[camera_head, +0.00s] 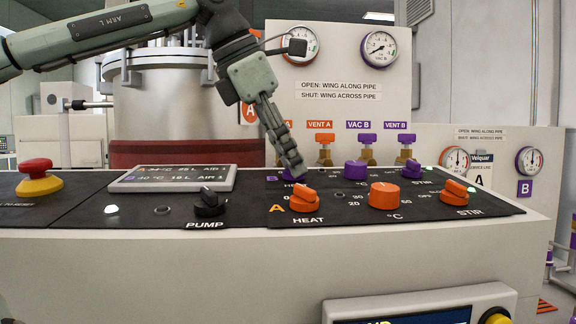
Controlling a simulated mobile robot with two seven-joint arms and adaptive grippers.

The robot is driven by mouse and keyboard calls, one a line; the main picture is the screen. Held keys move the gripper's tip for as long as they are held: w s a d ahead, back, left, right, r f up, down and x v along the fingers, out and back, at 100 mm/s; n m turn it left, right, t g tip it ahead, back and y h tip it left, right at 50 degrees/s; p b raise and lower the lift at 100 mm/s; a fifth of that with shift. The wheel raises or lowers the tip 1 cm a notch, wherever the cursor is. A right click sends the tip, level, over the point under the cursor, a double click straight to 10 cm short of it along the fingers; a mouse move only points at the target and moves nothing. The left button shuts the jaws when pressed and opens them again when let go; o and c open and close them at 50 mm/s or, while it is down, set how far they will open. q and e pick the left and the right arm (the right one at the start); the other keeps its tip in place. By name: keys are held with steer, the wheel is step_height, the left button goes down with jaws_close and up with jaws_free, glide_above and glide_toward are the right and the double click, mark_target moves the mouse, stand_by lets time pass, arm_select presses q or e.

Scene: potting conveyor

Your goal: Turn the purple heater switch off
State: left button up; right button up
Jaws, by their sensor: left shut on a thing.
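The purple heater switch (285,175) is in row B of the black control panel, behind the orange HEAT switch (304,200) of row A. Only slivers of the purple switch show, so its pointing direction cannot be told. My left gripper (293,166) reaches down from above with its fingers shut on the purple switch, hiding most of it. My right gripper is not in view.
Orange °C (384,195) and STIR (455,192) knobs stand in front, with purple °C (356,170) and STIR (407,170) knobs behind. A display (173,179), black PUMP switch (209,204) and red emergency button (37,173) lie left. Valves (367,147) stand behind.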

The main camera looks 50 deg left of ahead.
arm_select(q)
steer(key=shift+d+n+t+y+b, duration=0.15)
steer(key=shift+n+y+b, duration=0.3)
steer(key=shift+n, duration=0.5)
steer(key=shift+n+t+y+b, duration=0.25)
steer(key=shift+n+y+b, duration=0.2)
steer(key=shift+n, duration=0.5)
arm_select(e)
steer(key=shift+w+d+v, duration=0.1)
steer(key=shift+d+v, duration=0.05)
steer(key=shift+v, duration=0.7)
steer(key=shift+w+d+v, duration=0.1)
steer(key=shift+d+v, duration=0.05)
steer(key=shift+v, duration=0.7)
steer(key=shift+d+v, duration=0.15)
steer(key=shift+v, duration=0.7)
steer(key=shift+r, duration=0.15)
arm_select(q)
steer(key=o, duration=1.2)
steer(key=shift+c, duration=0.2)
steer(key=v, duration=1.2)
